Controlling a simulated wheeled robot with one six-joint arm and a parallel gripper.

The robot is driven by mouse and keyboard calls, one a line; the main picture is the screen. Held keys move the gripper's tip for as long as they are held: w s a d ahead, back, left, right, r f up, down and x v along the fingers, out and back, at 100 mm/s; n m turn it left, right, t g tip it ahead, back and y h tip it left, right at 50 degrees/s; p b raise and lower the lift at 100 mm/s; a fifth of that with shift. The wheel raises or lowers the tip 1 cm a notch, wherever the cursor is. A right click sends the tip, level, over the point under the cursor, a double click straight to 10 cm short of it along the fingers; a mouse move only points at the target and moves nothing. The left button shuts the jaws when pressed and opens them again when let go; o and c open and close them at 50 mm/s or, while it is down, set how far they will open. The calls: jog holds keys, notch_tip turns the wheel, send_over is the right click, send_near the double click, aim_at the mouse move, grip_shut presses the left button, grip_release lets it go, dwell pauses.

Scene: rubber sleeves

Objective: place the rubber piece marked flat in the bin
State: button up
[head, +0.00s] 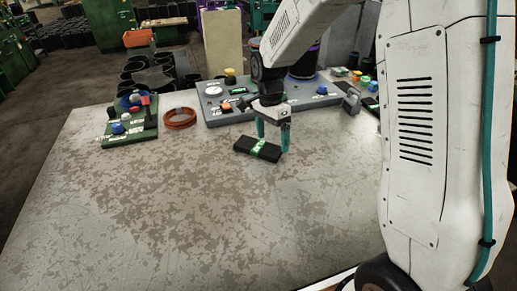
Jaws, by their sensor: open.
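A flat black rubber piece (243,145) with a green and white marking across it lies on the worn grey table. My gripper (272,143) points down right at the piece, its teal fingers at the far and right sides of it. The fingers are apart; I cannot tell if they touch the piece. No lettering on the marking is readable. A purple-rimmed dark round container (304,66) stands behind the table, partly hidden by my arm; I cannot tell if it is the bin.
A grey control panel (212,104) stands behind the piece. A green control box (130,137) and an orange-red coil (179,118) are at the back left. Small coloured items (365,80) sit at the back right. The table's front and left are clear.

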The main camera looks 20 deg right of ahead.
aim_at(258, 146)
jog(key=w+f+m, duration=0.2)
jog(key=w+m, duration=0.1)
jog(key=w+f+m, duration=0.1)
jog(key=w, duration=0.1)
jog(key=shift+a+f+m, duration=0.2)
jog(key=shift+a+m, duration=0.05)
jog(key=shift+m, duration=0.05)
jog(key=w+m, duration=0.1)
jog(key=m, duration=0.1)
jog(key=w+m+t, duration=0.1)
jog(key=w, duration=0.1)
jog(key=w+m, duration=0.1)
jog(key=m, duration=0.1)
jog(key=shift+w+a+r+m+t, duration=0.1)
jog(key=shift+w+r+m+t, duration=0.2)
jog(key=shift+r+t, duration=0.1)
jog(key=shift+w+m, duration=0.1)
jog(key=shift+m, duration=0.9)
notch_tip(258, 146, down, 2)
jog(key=shift+f, duration=0.1)
jog(key=f, duration=0.5)
jog(key=shift+w+f, duration=0.2)
jog(key=shift+f, duration=0.1)
jog(key=c, duration=1.2)
jog(key=shift+c, duration=0.7)
jog(key=shift+r, duration=0.15)
